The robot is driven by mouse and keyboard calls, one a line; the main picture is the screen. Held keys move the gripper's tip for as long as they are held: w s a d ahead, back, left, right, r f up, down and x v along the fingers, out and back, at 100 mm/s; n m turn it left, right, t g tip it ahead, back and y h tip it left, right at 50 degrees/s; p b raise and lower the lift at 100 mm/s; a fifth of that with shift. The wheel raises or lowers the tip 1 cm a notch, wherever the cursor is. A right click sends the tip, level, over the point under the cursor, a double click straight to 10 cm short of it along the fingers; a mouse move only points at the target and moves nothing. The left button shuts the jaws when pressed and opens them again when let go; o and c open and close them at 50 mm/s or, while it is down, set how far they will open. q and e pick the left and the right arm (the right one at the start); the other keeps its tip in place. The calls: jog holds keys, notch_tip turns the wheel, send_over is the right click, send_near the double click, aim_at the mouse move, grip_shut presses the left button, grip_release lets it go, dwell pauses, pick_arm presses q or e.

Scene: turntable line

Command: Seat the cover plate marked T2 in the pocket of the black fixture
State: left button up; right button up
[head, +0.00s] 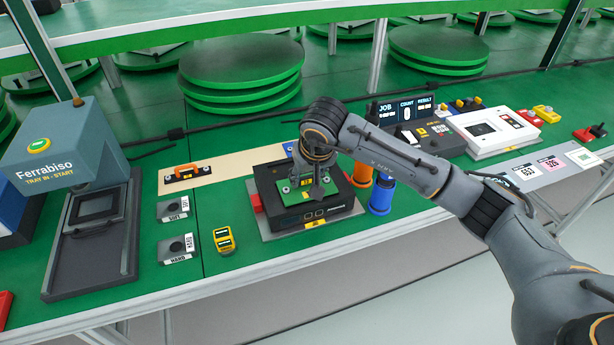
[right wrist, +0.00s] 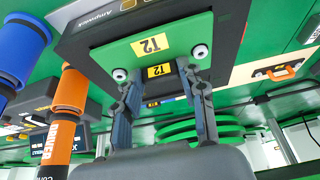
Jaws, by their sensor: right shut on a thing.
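The green cover plate (head: 290,188) is at the black fixture (head: 340,203) in the middle of the bench. In the right wrist view the plate (right wrist: 180,35) bears a yellow T2 label and two pale round screws; a smaller T2 mark shows between the fingers. My right gripper (head: 312,190) points down over the fixture and is shut on the plate; its two fingers (right wrist: 160,78) straddle the plate's middle. The plate covers the pocket, and I cannot tell whether it lies in it or just above. The left gripper is out of view.
An orange cylinder (head: 362,172) and a blue one (head: 381,196) stand close right of the fixture. A yellow device (head: 223,240) and SOFT and HARD blocks lie further left. The Ferrabiso press (head: 70,150) stands at far left.

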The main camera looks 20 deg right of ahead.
jog(key=shift+f+b, duration=0.45)
jog(key=shift+b, duration=0.35)
dwell(1.1)
jog(key=o, duration=1.7)
jog(key=shift+r, duration=0.1)
jog(key=shift+r+p, duration=1.9)
jog(key=shift+r, duration=1.75)
